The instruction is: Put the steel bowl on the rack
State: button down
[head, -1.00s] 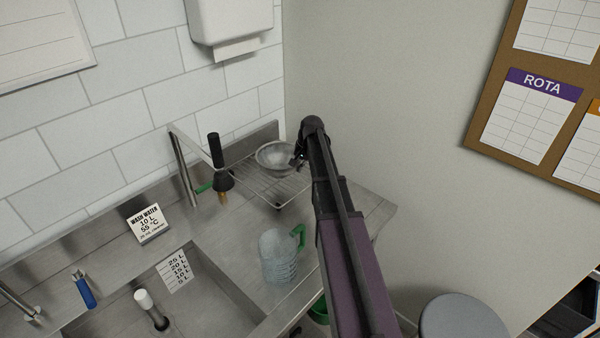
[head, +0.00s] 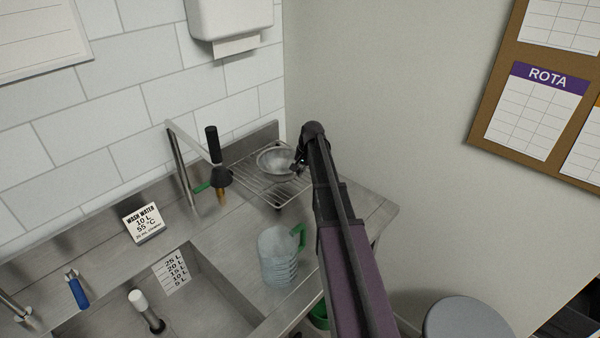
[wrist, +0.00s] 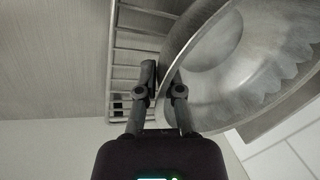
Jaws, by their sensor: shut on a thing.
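The steel bowl (head: 274,160) is at the wire rack (head: 256,186) in the back corner of the counter, upright in the head view. In the wrist view the bowl (wrist: 250,60) fills the upper right, and the rack's bars (wrist: 135,45) show behind it. My gripper (wrist: 163,82) is shut on the bowl's rim, one finger on each side of the wall. In the head view my gripper (head: 301,160) is at the bowl's right side, partly hidden by my arm. I cannot tell whether the bowl's base touches the rack.
A clear jug with a green handle (head: 278,257) stands on the counter in front of the rack. A black-handled tap or valve (head: 213,147) is left of the rack. The sink (head: 195,295) is at front left. A wash water sign (head: 144,222) stands behind it.

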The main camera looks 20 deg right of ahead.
jog(key=shift+f, duration=0.1)
jog(key=c, duration=1.2)
grip_release()
jog(key=o, duration=0.4)
jog(key=shift+r, duration=0.2)
jog(key=p+v, duration=1.1)
jog(key=v, duration=0.1)
jog(key=shift+f+p, duration=0.1)
jog(key=shift+p, duration=0.2)
jog(key=s+a+n, duration=0.3)
jog(key=s+a, duration=0.5)
jog(key=s+a+n+g+h, duration=0.1)
jog(key=s+a+n, duration=0.2)
jog(key=s+a, duration=0.5)
jog(key=s+a+n+g+h, duration=0.1)
jog(key=s+a+n, duration=0.2)
jog(key=s+a, duration=0.5)
jog(key=shift+s+a+f, duration=0.35)
jog(key=shift+s+a, duration=0.05)
jog(key=shift+s, duration=0.15)
